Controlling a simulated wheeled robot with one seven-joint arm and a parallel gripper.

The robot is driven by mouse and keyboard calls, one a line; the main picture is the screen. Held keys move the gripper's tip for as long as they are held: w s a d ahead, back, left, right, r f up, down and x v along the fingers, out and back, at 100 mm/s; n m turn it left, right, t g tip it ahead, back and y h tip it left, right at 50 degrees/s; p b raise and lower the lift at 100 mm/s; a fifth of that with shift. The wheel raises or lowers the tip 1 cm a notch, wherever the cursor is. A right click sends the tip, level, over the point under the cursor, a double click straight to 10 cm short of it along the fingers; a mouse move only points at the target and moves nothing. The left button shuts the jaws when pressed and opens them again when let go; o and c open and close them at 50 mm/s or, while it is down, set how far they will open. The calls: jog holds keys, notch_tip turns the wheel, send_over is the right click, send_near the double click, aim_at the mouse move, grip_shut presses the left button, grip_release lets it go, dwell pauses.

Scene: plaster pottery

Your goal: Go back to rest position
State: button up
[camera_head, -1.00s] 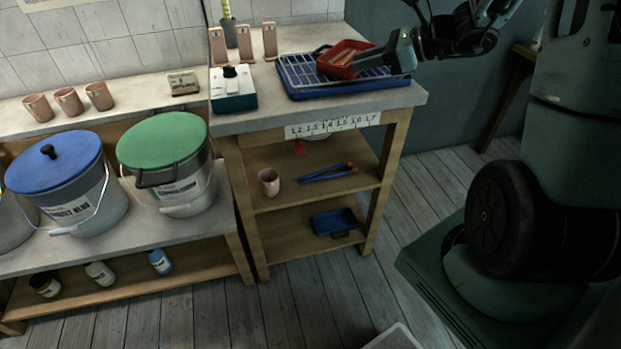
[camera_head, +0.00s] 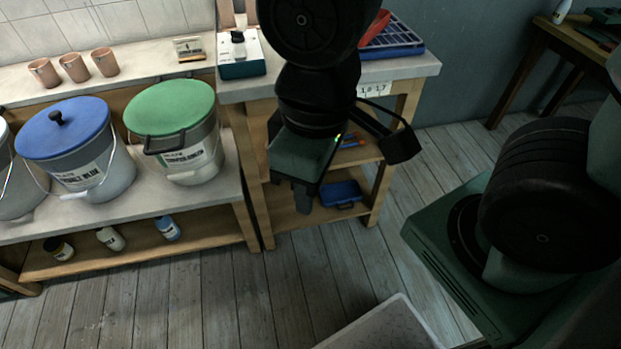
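My gripper (camera_head: 301,195) hangs pointing down in front of the wooden shelf unit, apart from the tabletop. My own dark arm links hide much of the unit's top. The finger gap does not show clearly, and I see nothing held. The red tray (camera_head: 376,27) is partly visible behind my arm, on the blue rack tray (camera_head: 408,44) at the right of the tabletop.
The shelf unit's worktop (camera_head: 425,67) and lower shelves stand close behind my gripper. Blue-lidded (camera_head: 62,128) and green-lidded (camera_head: 170,107) buckets stand left. A pale bin (camera_head: 385,330) is on the floor; floor around it is clear.

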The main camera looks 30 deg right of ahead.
notch_tip(320, 180, up, 7)
jog(key=p, duration=0.6)
jog(key=shift+p, duration=0.4)
jog(key=shift+f, duration=0.1)
